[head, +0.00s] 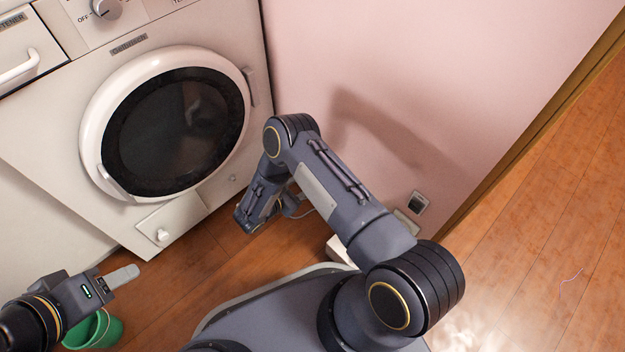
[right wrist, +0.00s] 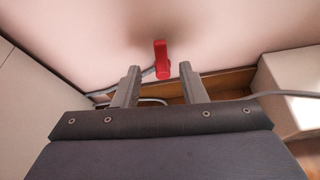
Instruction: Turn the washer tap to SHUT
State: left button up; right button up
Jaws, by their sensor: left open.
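In the right wrist view, a red tap handle (right wrist: 161,57) stands out from the pink wall, its long side roughly upright in the picture. No SHUT marking is readable there. My right gripper (right wrist: 160,69) is open and empty, its two fingers apart on either side of the handle in the picture; I cannot tell how far off the handle is. In the head view the tap is not visible and my right arm hides the right fingertips. The washer (head: 60,150) with its round dark door is at the left. My left gripper (head: 124,274) is open and empty, low at left.
A green bucket (head: 112,331) stands on the wooden floor below my left gripper. A white box (right wrist: 291,92) sits by the wall at right, with a grey cable near it. A wall socket (head: 419,202) is right of my right arm.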

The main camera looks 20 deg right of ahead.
jog(key=b+x, duration=0.1)
jog(key=x, duration=0.4)
jog(key=shift+w+d+f+b, duration=0.15)
jog(key=shift+d+f+b, duration=0.05)
jog(key=shift+d+b, duration=0.1)
grip_shut()
